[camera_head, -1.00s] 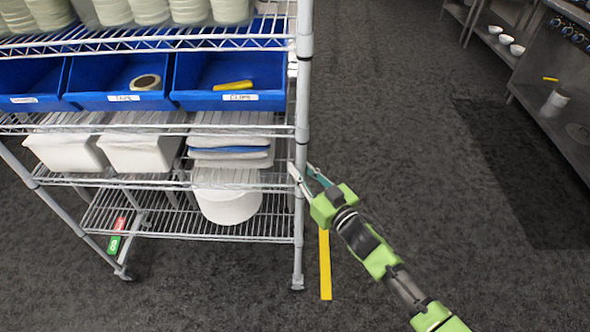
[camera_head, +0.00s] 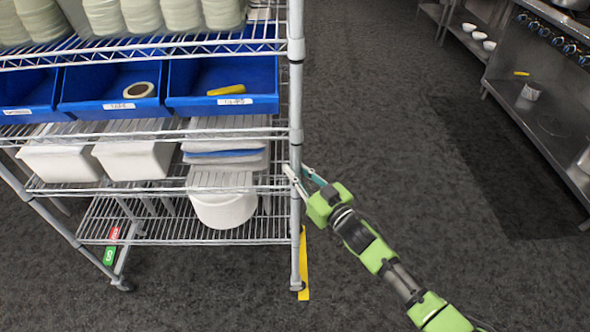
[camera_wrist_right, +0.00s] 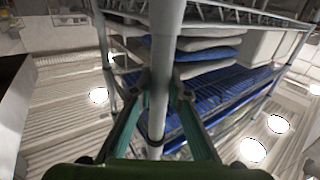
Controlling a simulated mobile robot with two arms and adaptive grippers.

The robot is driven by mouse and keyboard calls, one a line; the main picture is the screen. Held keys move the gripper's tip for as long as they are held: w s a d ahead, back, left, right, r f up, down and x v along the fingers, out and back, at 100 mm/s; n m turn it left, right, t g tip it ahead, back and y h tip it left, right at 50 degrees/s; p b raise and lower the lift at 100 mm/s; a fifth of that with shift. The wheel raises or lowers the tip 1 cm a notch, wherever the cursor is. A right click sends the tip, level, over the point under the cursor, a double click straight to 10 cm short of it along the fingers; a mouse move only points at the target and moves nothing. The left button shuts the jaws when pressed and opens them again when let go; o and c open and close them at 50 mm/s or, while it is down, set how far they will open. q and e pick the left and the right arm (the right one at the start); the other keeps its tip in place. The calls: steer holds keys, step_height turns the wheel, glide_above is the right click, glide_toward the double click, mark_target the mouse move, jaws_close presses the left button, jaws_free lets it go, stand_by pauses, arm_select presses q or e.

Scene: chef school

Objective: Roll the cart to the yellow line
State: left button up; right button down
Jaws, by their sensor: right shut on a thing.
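The cart (camera_head: 160,186) is a wire-shelf rack on casters at the left of the head view. My right gripper (camera_head: 297,178) is shut on its front right post (camera_head: 296,130). In the right wrist view the post (camera_wrist_right: 165,60) runs between the two fingers of the gripper (camera_wrist_right: 158,95). The yellow line (camera_head: 304,268) lies on the floor just right of the foot of this post, partly hidden behind it. My left gripper is not in view.
The cart carries blue bins (camera_head: 222,88), white tubs (camera_head: 135,158), folded cloths (camera_head: 226,150) and a white bucket (camera_head: 224,208). A metal counter (camera_head: 545,110) with bowls stands at the right. The dark floor (camera_head: 390,120) between is clear.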

steer(key=c, duration=1.9)
jaws_free()
steer(key=shift+w, duration=0.15)
steer(key=shift+d, duration=0.1)
steer(key=shift+v, duration=3.9)
